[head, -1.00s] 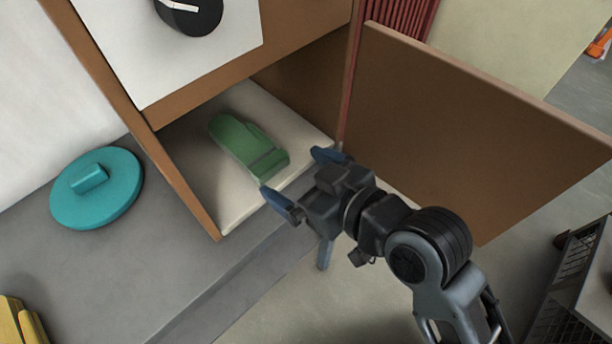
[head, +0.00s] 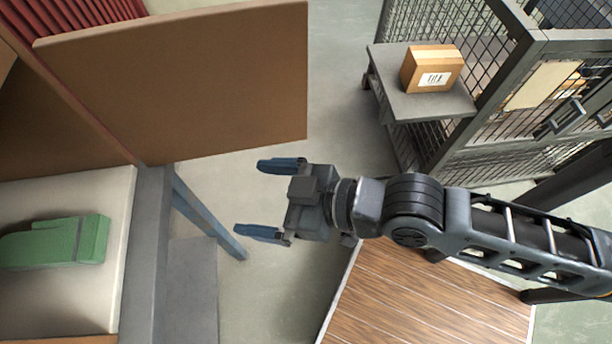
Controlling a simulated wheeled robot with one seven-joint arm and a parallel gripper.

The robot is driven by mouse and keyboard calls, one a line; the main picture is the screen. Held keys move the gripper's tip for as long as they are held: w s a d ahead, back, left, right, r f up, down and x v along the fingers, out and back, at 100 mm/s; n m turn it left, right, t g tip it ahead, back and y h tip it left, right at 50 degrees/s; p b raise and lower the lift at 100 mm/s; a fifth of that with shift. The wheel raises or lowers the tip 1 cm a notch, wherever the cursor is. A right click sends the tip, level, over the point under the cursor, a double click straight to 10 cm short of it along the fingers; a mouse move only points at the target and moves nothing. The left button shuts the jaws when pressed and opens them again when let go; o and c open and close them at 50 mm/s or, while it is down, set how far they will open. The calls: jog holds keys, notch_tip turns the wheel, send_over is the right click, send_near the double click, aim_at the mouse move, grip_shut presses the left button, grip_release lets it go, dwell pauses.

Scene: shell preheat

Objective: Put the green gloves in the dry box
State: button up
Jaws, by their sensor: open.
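The green gloves (head: 55,243) lie on the pale floor of the dry box (head: 80,302) at the left of the head view. The box's brown door (head: 185,85) stands open above them in the picture. My gripper (head: 262,199) is open and empty, to the right of the box and apart from the gloves. Its blue fingers point left toward the box opening. The left end of the gloves is cut off near the picture edge.
A grey bench edge (head: 148,250) with a blue-grey leg borders the box. A cardboard box (head: 430,68) sits on a grey shelf (head: 400,92) beside a wire mesh cage (head: 480,150). A wooden plank surface (head: 420,295) lies at lower right. Floor shows between.

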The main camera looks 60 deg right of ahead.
jog(key=s+d+r+m+h, duration=0.1)
jog(key=s+d+r, duration=0.1)
jog(key=s, duration=0.5)
jog(key=s+d+r+m+t+h, duration=0.1)
jog(key=s+d+r, duration=0.1)
jog(key=s, duration=0.6)
jog(key=shift+d+r+h, duration=0.2)
jog(key=shift+r+h, duration=0.2)
jog(key=shift+r, duration=0.45)
jog(key=shift+s, duration=0.1)
jog(key=shift+c, duration=0.5)
